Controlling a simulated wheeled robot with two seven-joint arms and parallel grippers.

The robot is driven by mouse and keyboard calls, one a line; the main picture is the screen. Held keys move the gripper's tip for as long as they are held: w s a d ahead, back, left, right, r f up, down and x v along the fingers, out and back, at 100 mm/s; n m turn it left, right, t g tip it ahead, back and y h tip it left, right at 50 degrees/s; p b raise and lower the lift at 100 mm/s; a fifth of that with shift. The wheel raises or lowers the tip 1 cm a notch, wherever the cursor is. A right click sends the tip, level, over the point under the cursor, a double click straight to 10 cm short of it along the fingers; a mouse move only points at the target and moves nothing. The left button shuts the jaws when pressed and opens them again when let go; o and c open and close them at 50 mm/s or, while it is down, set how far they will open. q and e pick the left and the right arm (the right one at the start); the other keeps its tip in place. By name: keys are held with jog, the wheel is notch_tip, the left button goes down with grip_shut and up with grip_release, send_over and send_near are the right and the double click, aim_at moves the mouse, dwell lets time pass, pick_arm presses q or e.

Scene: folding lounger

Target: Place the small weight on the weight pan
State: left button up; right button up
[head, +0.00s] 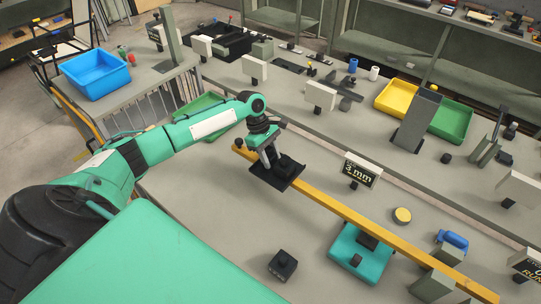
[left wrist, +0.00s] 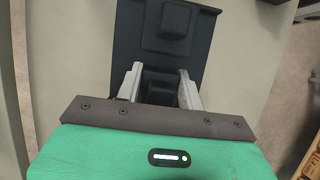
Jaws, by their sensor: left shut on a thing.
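My left gripper (head: 270,158) reaches down over the black weight pan (head: 282,184), which sits at the left end of a long yellow beam (head: 330,205). The left wrist view shows the two grey fingers (left wrist: 158,88) shut on a small dark block, the small weight (left wrist: 159,82). It is low over the pan or touching it; I cannot tell which. The pan (left wrist: 205,45) fills the upper middle of that view, with another raised dark block (left wrist: 167,25) on its far part. My right gripper is not in view.
Another dark weight (head: 282,265) stands on the grey table in front.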

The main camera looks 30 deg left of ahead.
pick_arm(q)
jog(key=shift+f, duration=0.2)
jog(key=o, duration=1.3)
jog(key=shift+f, duration=0.15)
jog(key=shift+a+r, duration=0.2)
jog(key=shift+r, duration=0.25)
jog(key=b+v, duration=0.2)
jog(key=v, duration=0.9)
jog(key=shift+r, duration=0.2)
